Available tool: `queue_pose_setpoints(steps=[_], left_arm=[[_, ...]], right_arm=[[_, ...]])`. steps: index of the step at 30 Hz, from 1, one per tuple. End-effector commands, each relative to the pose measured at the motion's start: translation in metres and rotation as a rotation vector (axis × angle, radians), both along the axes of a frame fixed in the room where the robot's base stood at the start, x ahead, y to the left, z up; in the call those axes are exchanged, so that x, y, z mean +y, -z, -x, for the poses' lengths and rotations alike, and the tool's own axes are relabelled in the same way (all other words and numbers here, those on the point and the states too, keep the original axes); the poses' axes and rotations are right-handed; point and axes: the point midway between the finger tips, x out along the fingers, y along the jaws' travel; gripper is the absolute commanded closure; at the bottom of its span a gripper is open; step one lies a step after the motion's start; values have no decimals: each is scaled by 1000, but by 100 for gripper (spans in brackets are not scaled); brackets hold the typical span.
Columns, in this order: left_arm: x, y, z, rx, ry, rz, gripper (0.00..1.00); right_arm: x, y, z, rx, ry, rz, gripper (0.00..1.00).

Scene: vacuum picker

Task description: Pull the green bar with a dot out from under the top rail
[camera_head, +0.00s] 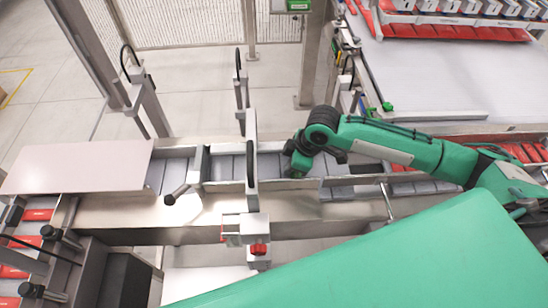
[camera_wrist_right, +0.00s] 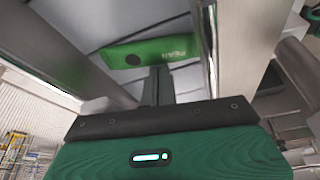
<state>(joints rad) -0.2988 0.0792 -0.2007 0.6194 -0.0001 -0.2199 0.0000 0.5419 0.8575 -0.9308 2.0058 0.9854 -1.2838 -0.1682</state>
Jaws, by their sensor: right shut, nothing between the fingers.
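The green bar (camera_wrist_right: 150,52) shows in the right wrist view, with a dark round dot toward its left end and pale lettering toward its right end. It lies across grey panels, and its right end meets a metal rail (camera_wrist_right: 238,45). My right gripper (camera_wrist_right: 158,72) is shut and empty, its fingers pointing at the bar's lower edge; whether they touch it I cannot tell. In the head view my right gripper (camera_head: 297,168) reaches down into the metal lane, and the bar cannot be made out there. My left gripper is not in view.
The lane holds grey flat packs (camera_head: 225,167) between metal walls. An upright plate (camera_head: 251,150) stands across it, left of my gripper. A pale flat panel (camera_head: 78,167) lies at the left. A red knob (camera_head: 259,249) sticks out in front.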

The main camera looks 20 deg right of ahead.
Motion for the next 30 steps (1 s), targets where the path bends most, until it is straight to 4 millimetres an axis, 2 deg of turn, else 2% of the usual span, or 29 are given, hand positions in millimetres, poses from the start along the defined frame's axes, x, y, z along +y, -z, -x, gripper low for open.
queue_pose_setpoints(steps=[1,4,8,22,30], left_arm=[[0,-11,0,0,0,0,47],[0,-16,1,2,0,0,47],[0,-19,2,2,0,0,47],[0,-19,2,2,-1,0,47],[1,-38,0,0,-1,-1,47]], right_arm=[[-10,-4,6,4,2,3,100],[-24,-3,13,3,2,2,100],[-31,-1,17,0,1,0,100],[-32,-2,17,-1,0,0,100],[-33,-18,17,-1,0,0,100]])
